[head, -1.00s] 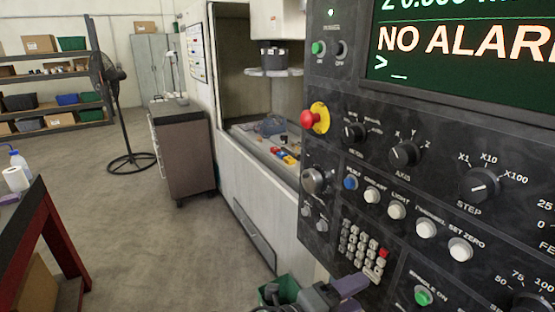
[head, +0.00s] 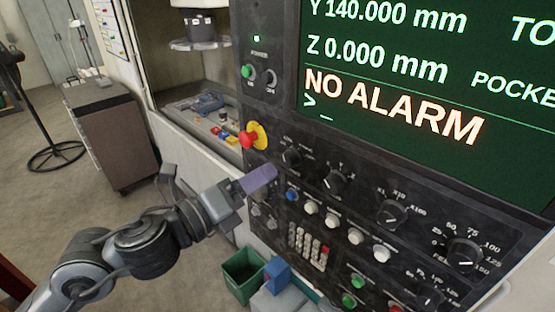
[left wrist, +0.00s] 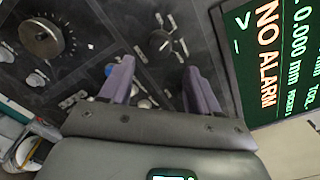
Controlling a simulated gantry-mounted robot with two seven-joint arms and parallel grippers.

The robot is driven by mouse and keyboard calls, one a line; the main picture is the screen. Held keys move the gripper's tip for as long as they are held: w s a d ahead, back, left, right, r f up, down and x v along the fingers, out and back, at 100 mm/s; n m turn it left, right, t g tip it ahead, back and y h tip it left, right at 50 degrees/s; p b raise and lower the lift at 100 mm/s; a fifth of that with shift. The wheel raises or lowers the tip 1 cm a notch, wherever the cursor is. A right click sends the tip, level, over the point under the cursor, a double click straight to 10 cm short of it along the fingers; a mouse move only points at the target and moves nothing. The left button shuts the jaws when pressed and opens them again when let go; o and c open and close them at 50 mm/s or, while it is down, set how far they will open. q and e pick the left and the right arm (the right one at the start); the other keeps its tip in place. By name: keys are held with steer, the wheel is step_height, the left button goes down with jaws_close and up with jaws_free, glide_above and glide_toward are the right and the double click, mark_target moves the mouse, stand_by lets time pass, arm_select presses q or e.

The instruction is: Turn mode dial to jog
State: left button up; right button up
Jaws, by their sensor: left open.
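The mode dial (head: 291,157) is a small black knob at the upper left of the dark control panel (head: 285,120), right of the red stop button. In the left wrist view the mode dial (left wrist: 160,42) shows ahead of the fingers, near the top middle. Its pointer setting is too small to read surely. My left gripper (head: 258,180) comes in from the left, in front of the panel, below and left of the dial in the head view. In the left wrist view its two purple fingers (left wrist: 160,75) are apart with nothing held between them. My right gripper is out of view.
The red stop button (head: 250,139) on its yellow base sits close to the dial. The axis dial (head: 334,182), the blue button (head: 292,195) and several white buttons are nearby. The screen (head: 430,80) reads NO ALARM. A green bin (head: 243,273) stands below.

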mark_target(285, 163)
arm_select(q)
steer(key=p+x, duration=0.1)
steer(key=x, duration=0.4)
steer(key=shift+d+r, duration=0.1)
steer(key=shift+x, duration=0.8)
steer(key=c, duration=1)
steer(key=shift+c, duration=0.2)
